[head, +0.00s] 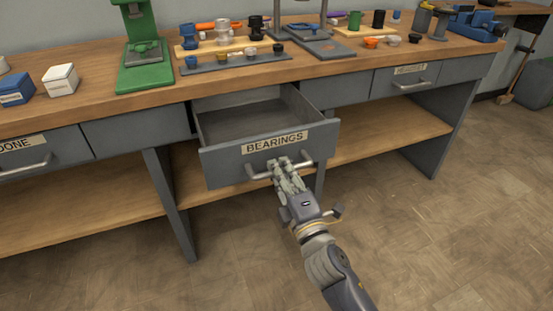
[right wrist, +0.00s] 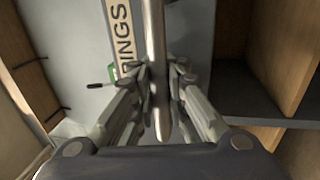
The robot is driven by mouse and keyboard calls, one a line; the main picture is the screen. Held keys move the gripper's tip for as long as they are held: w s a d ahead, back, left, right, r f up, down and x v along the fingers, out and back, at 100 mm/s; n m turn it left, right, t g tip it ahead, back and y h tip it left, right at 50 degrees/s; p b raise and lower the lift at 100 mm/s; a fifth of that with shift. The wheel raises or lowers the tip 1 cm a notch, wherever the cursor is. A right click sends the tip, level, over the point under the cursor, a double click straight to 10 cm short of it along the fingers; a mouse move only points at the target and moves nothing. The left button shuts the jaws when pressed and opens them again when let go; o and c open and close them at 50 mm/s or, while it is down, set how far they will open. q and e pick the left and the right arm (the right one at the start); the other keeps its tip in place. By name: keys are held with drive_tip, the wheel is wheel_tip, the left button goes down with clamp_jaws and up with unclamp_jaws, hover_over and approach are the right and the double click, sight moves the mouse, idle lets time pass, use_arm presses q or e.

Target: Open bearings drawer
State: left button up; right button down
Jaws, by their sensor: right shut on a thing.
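The bearings drawer (head: 225,168) is grey and labelled BEARINGS (head: 274,142). It stands pulled out from under the workbench, and its inside shows as empty in the head view. Its metal bar handle (head: 318,161) runs across the front below the label. My right gripper (head: 279,166) is shut on this handle from the front. In the right wrist view the handle (right wrist: 155,50) passes between the fingertips of my right gripper (right wrist: 160,75), beside the label (right wrist: 120,35). My left gripper is in neither view.
The wooden workbench top (head: 110,95) carries a green press (head: 145,65), small boxes, trays of parts and a blue vise (head: 475,25). A DONE drawer (head: 40,150) is at left and another labelled drawer (head: 405,78) at right, both shut. The floor in front is clear.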

drive_tip(key=shift+s+f, duration=0.15)
drive_tip(key=shift+s, duration=0.05)
drive_tip(key=c, duration=1.6)
unclamp_jaws()
drive_tip(key=v, duration=1.2)
drive_tip(key=shift+d, duration=0.1)
